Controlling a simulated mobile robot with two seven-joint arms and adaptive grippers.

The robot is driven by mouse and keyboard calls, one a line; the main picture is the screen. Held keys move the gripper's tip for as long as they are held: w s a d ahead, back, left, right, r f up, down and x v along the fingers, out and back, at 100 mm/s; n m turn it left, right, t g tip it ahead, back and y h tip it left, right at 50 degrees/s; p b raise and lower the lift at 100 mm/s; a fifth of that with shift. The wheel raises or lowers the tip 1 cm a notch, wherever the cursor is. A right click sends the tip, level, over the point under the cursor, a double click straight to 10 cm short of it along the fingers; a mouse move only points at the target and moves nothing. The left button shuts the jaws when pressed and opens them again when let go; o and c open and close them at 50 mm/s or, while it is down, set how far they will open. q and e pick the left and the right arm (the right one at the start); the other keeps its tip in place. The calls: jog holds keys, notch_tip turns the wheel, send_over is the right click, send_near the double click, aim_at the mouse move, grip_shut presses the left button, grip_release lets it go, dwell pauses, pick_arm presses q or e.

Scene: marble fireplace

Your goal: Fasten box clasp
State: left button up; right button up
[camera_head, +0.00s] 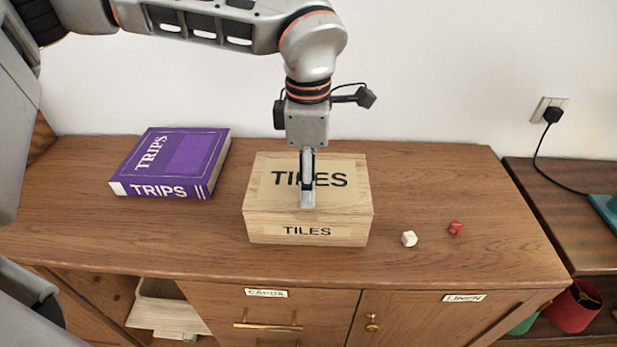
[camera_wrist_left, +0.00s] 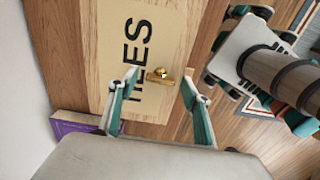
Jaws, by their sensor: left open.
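A pale wooden box (camera_head: 262,225) labelled TILES on its lid and front stands on the brown cabinet top, with its lid down. My left gripper (camera_head: 307,203) points down over the lid's front half and hides part of the lettering. In the left wrist view the same gripper (camera_wrist_left: 160,80) is open and empty, its fingers on either side of a small brass clasp (camera_wrist_left: 158,76) on the lid (camera_wrist_left: 165,30). The clasp is hidden in the head view. I cannot tell whether the fingertips touch the lid. My right gripper is not in view.
A purple TRIPS book (camera_head: 180,160) lies left of the box. A white die (camera_head: 409,239) and a red die (camera_head: 456,228) lie to its right. The cabinet top (camera_head: 120,230) is otherwise clear. A cable with a plug (camera_head: 552,115) hangs at the right wall.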

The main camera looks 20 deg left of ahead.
pick_arm(q)
jog(key=c, duration=1.1)
jog(key=shift+c, duration=0.2)
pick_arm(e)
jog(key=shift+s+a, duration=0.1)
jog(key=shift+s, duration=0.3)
pick_arm(q)
jog(key=shift+n, duration=0.4)
jog(key=n+p, duration=0.1)
jog(key=n, duration=0.1)
jog(key=shift+s+r+n, duration=0.1)
jog(key=shift+n, duration=0.3)
jog(key=n+p, duration=0.1)
jog(key=n, duration=0.1)
jog(key=shift+n, duration=0.3)
jog(key=n, duration=0.2)
jog(key=shift+n, duration=0.4)
jog(key=n, duration=0.4)
jog(key=shift+n, duration=2.5)
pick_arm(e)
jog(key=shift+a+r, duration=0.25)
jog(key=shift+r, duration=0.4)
